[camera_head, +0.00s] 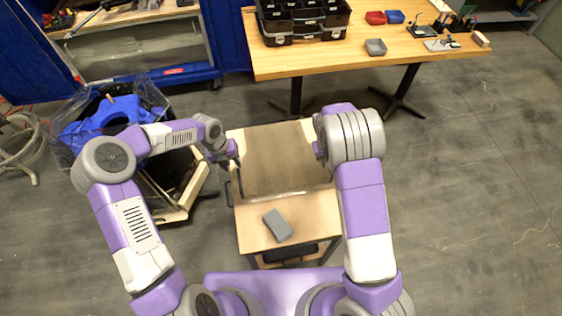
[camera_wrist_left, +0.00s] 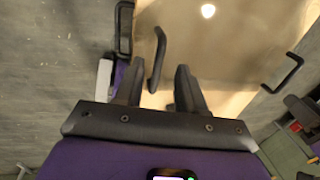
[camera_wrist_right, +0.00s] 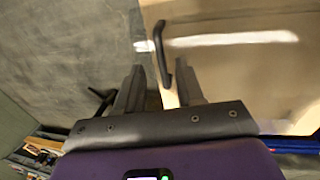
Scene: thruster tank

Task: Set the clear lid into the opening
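The clear lid (camera_head: 290,170) is hard to make out over the wooden tank stand; a pale reflective strip shows across its near part. A black handle (camera_wrist_left: 157,60) lies between the spread fingers of my left gripper (camera_wrist_left: 159,68), with gaps visible on both sides. Another black handle (camera_wrist_right: 161,50) lies between the spread fingers of my right gripper (camera_wrist_right: 165,80). Both grippers are open. In the head view my left gripper (camera_head: 237,170) is at the stand's left side; my right gripper is hidden behind its arm. I cannot tell how the lid sits on the opening.
A grey block (camera_head: 278,225) lies on the stand's near wooden top (camera_head: 315,215). A wooden workbench (camera_head: 330,55) with a black organizer case (camera_head: 303,22) stands behind. An open-topped bin (camera_head: 110,115) with blue contents is at left. Floor at right is clear.

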